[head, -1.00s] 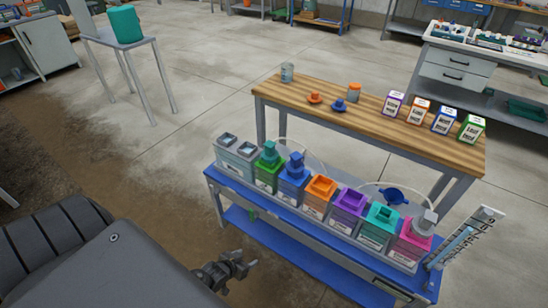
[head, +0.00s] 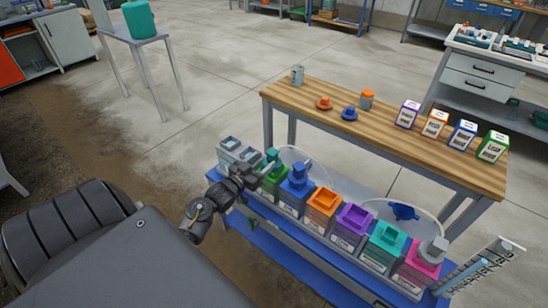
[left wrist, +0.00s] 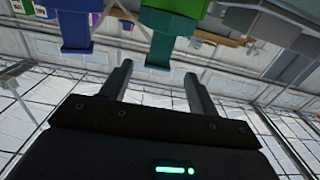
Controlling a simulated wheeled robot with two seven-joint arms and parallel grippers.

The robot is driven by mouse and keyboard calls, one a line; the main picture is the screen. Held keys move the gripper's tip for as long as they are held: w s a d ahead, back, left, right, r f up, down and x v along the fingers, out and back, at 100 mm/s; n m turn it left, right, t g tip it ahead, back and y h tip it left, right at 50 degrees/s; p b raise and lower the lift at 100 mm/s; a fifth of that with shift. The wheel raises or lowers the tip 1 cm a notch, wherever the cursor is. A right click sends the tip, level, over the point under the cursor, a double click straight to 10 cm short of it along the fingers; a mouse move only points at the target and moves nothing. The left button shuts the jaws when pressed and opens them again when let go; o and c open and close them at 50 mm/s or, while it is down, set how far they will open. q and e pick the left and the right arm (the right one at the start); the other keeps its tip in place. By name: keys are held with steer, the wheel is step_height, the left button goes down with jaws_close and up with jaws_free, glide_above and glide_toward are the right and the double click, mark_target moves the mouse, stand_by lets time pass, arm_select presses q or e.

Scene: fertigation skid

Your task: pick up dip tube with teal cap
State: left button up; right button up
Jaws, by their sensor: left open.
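The teal cap of the dip tube (head: 272,155) sticks up from the green container (head: 275,176) on the blue-topped skid. The tube below the cap is hidden inside the container. My left gripper (head: 263,170) is at the green container, close beside the cap on its left, and partly covers it. In the left wrist view the teal cap (left wrist: 164,50) lies in line with the gap between the open fingers (left wrist: 158,72), near their tips. I cannot tell whether they touch it. My right gripper is not in view.
A blue cap (head: 298,173) stands on the blue container just right of the green one. Orange (head: 323,200), purple, teal and pink containers continue the row. A grey twin-opening box (head: 236,152) is at the left end. A wooden bench (head: 390,130) stands behind.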

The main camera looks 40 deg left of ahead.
mark_target(269, 155)
arm_select(q)
steer(key=shift+w+d+r+p, duration=0.1)
steer(key=shift+w+p, duration=0.25)
steer(key=shift+w, duration=2.8)
jaws_close()
